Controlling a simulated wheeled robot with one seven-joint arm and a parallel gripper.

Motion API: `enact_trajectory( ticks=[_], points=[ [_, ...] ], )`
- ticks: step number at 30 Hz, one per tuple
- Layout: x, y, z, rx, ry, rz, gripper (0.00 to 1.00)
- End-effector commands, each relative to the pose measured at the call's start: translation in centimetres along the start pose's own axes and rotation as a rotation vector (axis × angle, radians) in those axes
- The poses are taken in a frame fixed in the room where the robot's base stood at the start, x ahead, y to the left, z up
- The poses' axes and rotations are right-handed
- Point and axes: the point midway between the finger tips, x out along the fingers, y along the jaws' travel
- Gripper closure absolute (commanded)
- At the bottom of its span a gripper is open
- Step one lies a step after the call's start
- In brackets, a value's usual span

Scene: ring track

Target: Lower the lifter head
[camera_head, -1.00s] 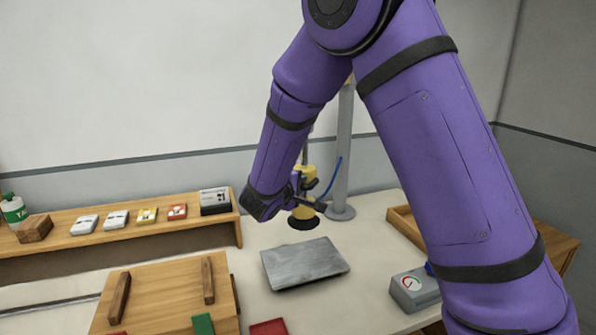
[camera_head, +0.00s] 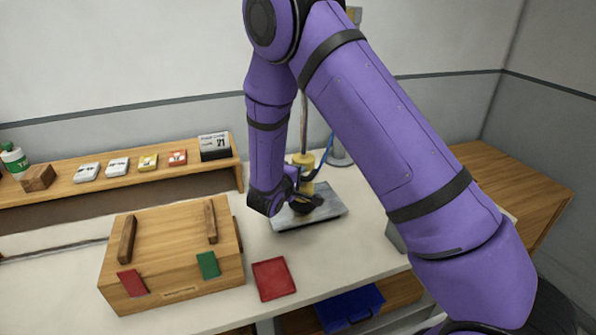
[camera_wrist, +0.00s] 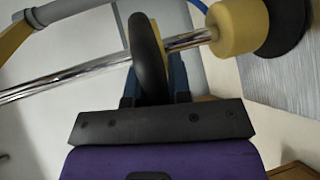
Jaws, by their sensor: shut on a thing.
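The lifter head is a yellow body (camera_wrist: 236,27) with a black cup (camera_wrist: 285,25), mounted on a shiny rod (camera_wrist: 75,78). In the head view its yellow part (camera_head: 303,160) shows beside my forearm, and the black cup (camera_head: 306,204) is over the grey metal plate (camera_head: 330,214). In the wrist view the cup is close to the plate (camera_wrist: 270,95); I cannot tell whether they touch. My gripper (camera_wrist: 155,78) is shut on the lifter's black handle (camera_wrist: 148,45). My wrist hides part of the lifter in the head view.
A wooden box (camera_head: 170,250) with red and green tabs stands at left. A red tray (camera_head: 273,279) lies on the table (camera_head: 225,310) in front of the plate. A shelf (camera_head: 110,183) holds small boxes at the back. A blue bin (camera_head: 350,308) is below the front edge.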

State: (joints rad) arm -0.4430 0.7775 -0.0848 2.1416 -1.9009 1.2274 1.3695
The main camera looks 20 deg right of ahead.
Motion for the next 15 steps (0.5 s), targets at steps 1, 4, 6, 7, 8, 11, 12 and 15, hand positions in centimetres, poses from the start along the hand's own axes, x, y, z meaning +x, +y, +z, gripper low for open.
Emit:
enact_trajectory(
  ticks=[1,4,6,7,8,11,12,15],
  points=[
    [-0.08,-0.15,0.0,-0.001,0.001,-0.003,1.0],
    [-0.09,-0.15,0.0,-0.002,0.001,-0.003,1.0],
    [-0.09,-0.15,-0.01,-0.002,0.001,-0.004,0.79],
    [-0.09,-0.15,-0.01,-0.002,0.002,-0.004,0.72],
    [-0.09,-0.15,-0.01,-0.002,0.002,-0.004,0.65],
    [-0.07,-0.1,-0.01,-0.001,0.001,-0.003,0.56],
    [-0.07,-0.09,-0.01,-0.001,0.001,-0.003,0.56],
    [-0.05,-0.06,-0.01,-0.001,0.001,-0.002,0.56]
  ],
)
